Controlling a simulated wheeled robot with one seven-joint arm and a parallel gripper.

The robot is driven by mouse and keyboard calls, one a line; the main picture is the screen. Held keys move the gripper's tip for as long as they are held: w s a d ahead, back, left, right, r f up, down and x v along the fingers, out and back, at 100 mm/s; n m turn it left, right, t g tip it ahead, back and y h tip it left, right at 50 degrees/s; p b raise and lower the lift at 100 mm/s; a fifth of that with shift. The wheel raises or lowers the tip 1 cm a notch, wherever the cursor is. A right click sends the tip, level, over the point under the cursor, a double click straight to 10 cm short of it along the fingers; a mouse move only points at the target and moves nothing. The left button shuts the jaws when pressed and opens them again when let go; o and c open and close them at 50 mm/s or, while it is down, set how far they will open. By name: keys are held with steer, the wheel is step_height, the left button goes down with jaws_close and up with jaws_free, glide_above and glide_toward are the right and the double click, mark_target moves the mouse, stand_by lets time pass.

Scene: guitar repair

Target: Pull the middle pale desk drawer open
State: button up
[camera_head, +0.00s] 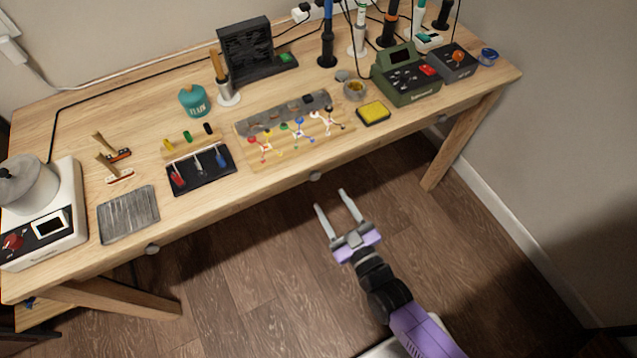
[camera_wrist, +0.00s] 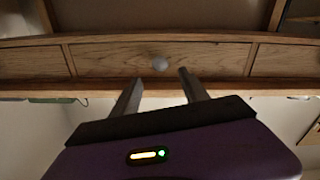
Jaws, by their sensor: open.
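The pale wooden desk (camera_head: 68,116) stands ahead of my gripper. Its middle drawer (camera_wrist: 108,58) shows in the wrist view as a flat front between two seams, flush with the neighbouring fronts. A round grey knob (camera_wrist: 160,63) sits at its centre; the knob also shows under the desk's front edge in the head view (camera_head: 315,176). My gripper (camera_head: 338,200) is open and empty, in front of the desk and apart from the knob. In the wrist view the two fingertips (camera_wrist: 159,80) point toward the drawer, with the knob between their lines, slightly left of the right fingertip.
Other drawer knobs show at the left (camera_head: 152,249) and right (camera_head: 441,119) of the desk front. The desktop holds a black tool tray (camera_head: 203,182), a yellow sponge (camera_head: 373,112) and a green soldering station (camera_head: 408,86). The wooden floor (camera_head: 260,260) before the desk is clear.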

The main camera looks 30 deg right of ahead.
mark_target(316, 178)
steer(key=w, duration=0.7)
steer(key=shift+w, duration=0.3)
steer(key=shift+c, duration=0.2)
jaws_close()
stand_by(1.0)
